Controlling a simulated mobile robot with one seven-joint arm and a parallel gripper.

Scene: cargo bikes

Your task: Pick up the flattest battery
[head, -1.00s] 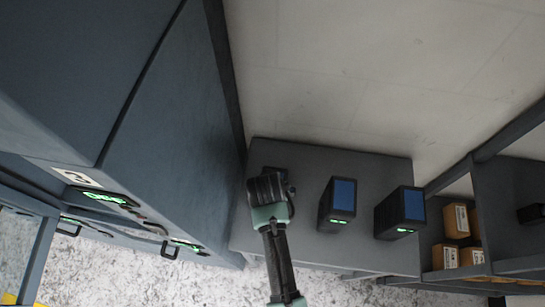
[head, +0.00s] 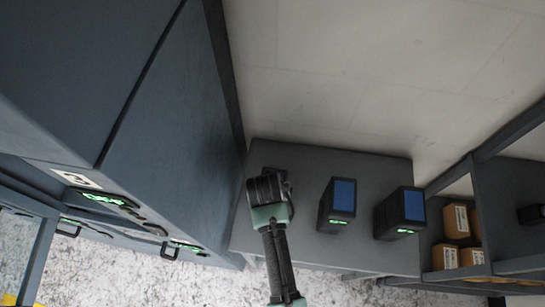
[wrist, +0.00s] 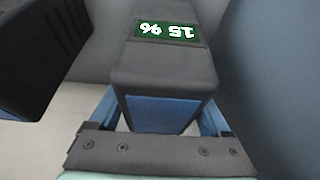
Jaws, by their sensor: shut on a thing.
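In the wrist view a dark grey battery (wrist: 165,70) with a blue lower part fills the middle. Its green display reads "15 %" upside down. My gripper (wrist: 160,112) is shut on this battery, one finger on each side of its blue part. In the head view my gripper (head: 268,188) is over the left part of the grey shelf top (head: 375,165), and the arm hides most of the held battery. Two more batteries with blue tops and green displays stand to the right: a narrower one (head: 337,205) and a wider one (head: 400,213).
A tall blue-grey cabinet (head: 180,130) stands close on the left, with green displays and handles along its lower edge. Shelving with several cardboard boxes (head: 456,221) is on the right. A dark object (wrist: 40,50) is near the held battery in the wrist view.

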